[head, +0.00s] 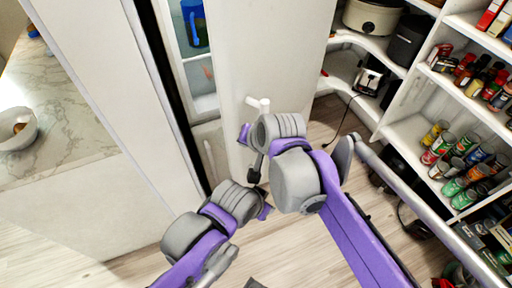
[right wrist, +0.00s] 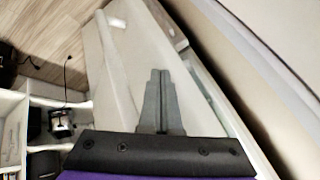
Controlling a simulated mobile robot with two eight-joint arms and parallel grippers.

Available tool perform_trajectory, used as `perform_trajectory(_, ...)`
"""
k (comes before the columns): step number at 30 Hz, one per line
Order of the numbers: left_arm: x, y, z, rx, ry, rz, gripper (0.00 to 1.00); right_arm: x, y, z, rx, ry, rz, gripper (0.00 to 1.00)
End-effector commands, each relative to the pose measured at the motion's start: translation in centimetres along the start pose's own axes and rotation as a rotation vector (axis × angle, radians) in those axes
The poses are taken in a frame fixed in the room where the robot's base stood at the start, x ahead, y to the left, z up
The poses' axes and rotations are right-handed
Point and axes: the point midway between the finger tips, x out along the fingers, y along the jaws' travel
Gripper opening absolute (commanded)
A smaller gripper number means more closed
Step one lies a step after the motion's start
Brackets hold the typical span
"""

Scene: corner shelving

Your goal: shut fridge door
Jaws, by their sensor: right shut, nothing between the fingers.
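The fridge door (head: 265,60) is a tall pale panel standing open in the head view. The fridge interior (head: 203,70) shows along its left side, with clear shelves and a blue item. My right gripper (head: 254,174) is a small dark shape below its wrist, in front of the door's lower part. In the right wrist view it (right wrist: 160,80) is shut and empty, over the pale door (right wrist: 118,85). Whether it touches the door cannot be told. My left arm is bent low in front of the door; its gripper is not seen.
A marble counter (head: 75,110) with a bowl (head: 17,128) is on the left. Corner shelves (head: 415,125) on the right hold cans, jars, a toaster (head: 369,80) and a cooker (head: 373,16). A cord lies near the shelves. Wood floor (head: 130,268) shows at the bottom.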

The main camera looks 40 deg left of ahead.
Motion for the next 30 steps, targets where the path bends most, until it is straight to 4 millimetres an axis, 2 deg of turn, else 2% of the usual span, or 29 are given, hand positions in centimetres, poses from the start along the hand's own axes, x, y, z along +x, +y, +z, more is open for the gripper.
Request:
perform_trajectory(11, -0.5, 0.0, -0.4, 0.0, 0.003, 0.0, 0.5, 3.6, -5.8, -1.3, 0.046, 0.022, 0.026, 0.0)
perform_trajectory(21, -1.7, 0.0, -1.7, 0.0, 0.014, 0.0, 0.5, 7.6, -11.6, -3.5, 0.143, 0.077, 0.077, 0.0)
perform_trajectory(30, -2.6, 0.0, -2.6, 0.0, 0.022, 0.0, 0.5, 10.0, -14.4, -4.8, 0.203, 0.109, 0.107, 0.0)
